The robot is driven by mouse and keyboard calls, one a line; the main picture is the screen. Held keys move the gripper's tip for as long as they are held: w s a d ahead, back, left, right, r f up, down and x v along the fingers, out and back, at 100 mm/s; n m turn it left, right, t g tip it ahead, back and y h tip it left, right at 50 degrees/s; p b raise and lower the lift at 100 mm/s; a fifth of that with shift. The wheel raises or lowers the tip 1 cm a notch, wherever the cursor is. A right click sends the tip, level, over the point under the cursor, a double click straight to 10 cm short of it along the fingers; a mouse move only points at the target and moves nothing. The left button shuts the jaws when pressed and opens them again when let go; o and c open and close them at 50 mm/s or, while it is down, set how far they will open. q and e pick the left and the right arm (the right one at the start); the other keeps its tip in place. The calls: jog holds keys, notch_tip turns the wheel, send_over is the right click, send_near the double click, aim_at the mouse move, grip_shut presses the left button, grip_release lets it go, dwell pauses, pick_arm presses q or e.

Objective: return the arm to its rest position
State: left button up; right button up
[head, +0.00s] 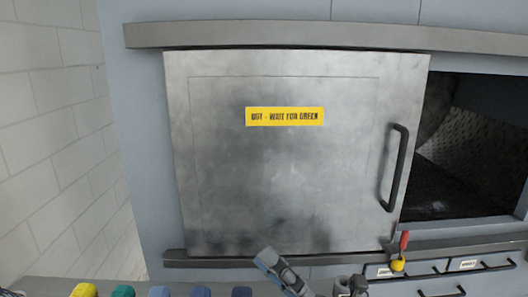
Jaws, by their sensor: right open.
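My right gripper (308,272) is at the bottom edge of the head view, just below the lower rail of the metal door. Its grey fingers are spread apart and nothing shows between them. The rest of my right arm is cut off by the bottom of the frame. My left gripper is not in view.
A scuffed metal sliding door (270,170) with a yellow label (285,116) and a black handle (393,168) leaves a dark chamber (465,150) open at right. A red lever (404,240) stands near drawers (440,280). Several coloured tops (123,291) line the bottom left.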

jog(key=w+d+f+m+t+h, duration=0.3)
jog(key=d+f+m+h, duration=0.25)
jog(key=m+h, duration=0.35)
jog(key=w+d+f+m+t+h, duration=0.3)
jog(key=d+f+m+h, duration=0.3)
jog(key=m, duration=0.5)
jog(key=s+d+f+m+g+h, duration=0.3)
jog(key=d+f+m+g+h, duration=0.25)
jog(key=f, duration=0.45)
jog(key=s+d+f+m+g, duration=0.2)
jog(key=s+f+m+g, duration=0.75)
jog(key=s+f, duration=0.9)
jog(key=s+f+n+g, duration=0.1)
jog(key=s+f, duration=0.1)
jog(key=f, duration=1)
jog(key=s+f+n+g, duration=0.1)
jog(key=s+f, duration=0.1)
jog(key=f, duration=1)
jog(key=s+d+f+g, duration=0.1)
jog(key=s+d+f, duration=0.2)
jog(key=s+f, duration=1.2)
jog(key=shift+s+d+f+g, duration=0.2)
jog(key=shift+s+f+g, duration=0.1)
jog(key=shift+s, duration=0.2)
